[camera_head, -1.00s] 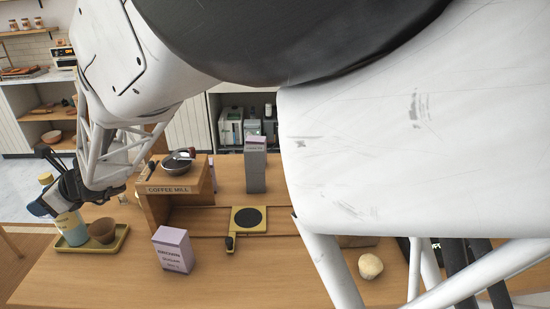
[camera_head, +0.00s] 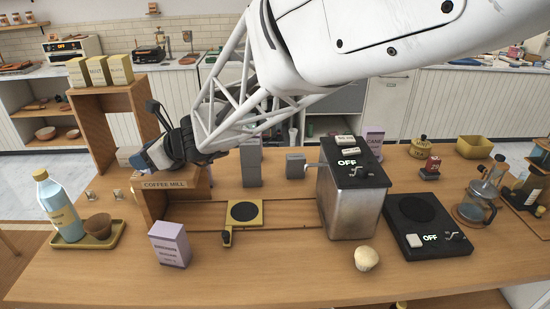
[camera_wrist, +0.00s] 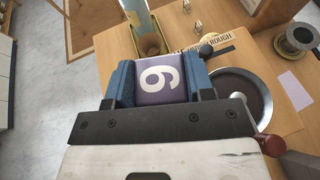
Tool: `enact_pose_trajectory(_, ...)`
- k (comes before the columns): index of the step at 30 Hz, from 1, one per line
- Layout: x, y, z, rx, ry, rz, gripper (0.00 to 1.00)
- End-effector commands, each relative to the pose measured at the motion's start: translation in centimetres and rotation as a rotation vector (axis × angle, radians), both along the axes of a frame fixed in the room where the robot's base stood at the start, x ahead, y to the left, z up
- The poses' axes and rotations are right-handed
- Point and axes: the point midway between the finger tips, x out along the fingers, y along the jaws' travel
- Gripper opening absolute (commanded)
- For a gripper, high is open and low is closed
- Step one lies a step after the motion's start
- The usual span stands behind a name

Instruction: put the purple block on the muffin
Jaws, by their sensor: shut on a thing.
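The purple block (camera_wrist: 159,82) shows in the wrist view with a white number on its face, held between the blue fingers of my gripper (camera_wrist: 158,74). In the head view my gripper (camera_head: 148,158) is at the left, raised just above the coffee mill; I cannot make out the block there.
A coffee mill (camera_head: 178,195), a purple-white carton (camera_head: 170,246) and a tray (camera_head: 112,240) with bottle (camera_head: 58,204) and brown cup (camera_head: 98,226) are left. A metal machine (camera_head: 347,210) stands behind the muffin, a black hot plate (camera_head: 441,241) to its right. The front centre table is clear.

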Motion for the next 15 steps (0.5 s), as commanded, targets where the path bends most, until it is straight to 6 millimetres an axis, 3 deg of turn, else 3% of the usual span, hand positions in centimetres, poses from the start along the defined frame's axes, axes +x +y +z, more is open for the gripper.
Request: enact_pose_trajectory(15, 0.8, -9.6, 0.9, -0.001, 0.000, -0.113, 0.25)
